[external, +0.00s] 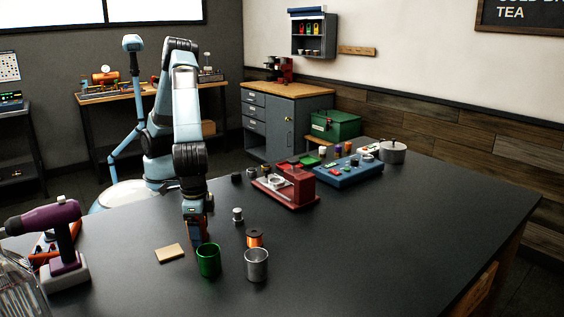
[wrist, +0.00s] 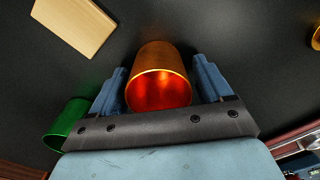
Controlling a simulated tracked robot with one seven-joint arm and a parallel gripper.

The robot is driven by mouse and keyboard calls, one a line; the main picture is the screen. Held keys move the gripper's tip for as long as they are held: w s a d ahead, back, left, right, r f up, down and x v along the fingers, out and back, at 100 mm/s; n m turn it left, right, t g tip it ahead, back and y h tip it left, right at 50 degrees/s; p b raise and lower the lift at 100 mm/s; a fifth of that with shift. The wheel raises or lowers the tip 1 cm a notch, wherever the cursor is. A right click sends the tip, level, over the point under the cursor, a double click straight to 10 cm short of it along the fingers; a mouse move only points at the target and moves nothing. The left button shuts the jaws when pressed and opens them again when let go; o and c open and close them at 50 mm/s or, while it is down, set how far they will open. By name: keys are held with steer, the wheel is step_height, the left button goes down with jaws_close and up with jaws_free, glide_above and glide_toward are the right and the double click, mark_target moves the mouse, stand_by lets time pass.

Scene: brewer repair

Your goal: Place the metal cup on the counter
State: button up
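A grey metal cup (external: 256,265) stands upright on the dark counter (external: 390,240) in the external view. A green cup (external: 208,260) stands to its left and also shows in the wrist view (wrist: 66,122). My gripper (external: 196,232) points down just behind and left of the green cup. In the wrist view, a copper-orange cup (wrist: 158,60) with a glowing red inside lies between the two blue fingers of my gripper (wrist: 157,75). The fingers are apart, one on each side of it. Whether they press on it cannot be told. The orange cup is mostly hidden in the external view.
A wooden block (external: 170,253) lies left of the green cup. A copper spool (external: 254,238) stands behind the metal cup, with a small metal piece (external: 238,215) nearby. A red machine (external: 287,185) stands farther back. A purple drill (external: 55,235) is at left. The counter's right side is clear.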

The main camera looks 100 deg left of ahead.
steer(key=c, duration=1)
steer(key=shift+r, duration=0.6)
step_height(320, 180, up, 3)
steer(key=shift+s+a+f, duration=0.1)
steer(key=shift+s+f, duration=0.05)
steer(key=s+a+r, duration=0.9)
steer(key=shift+s+a, duration=0.2)
steer(key=shift+a, duration=0.15)
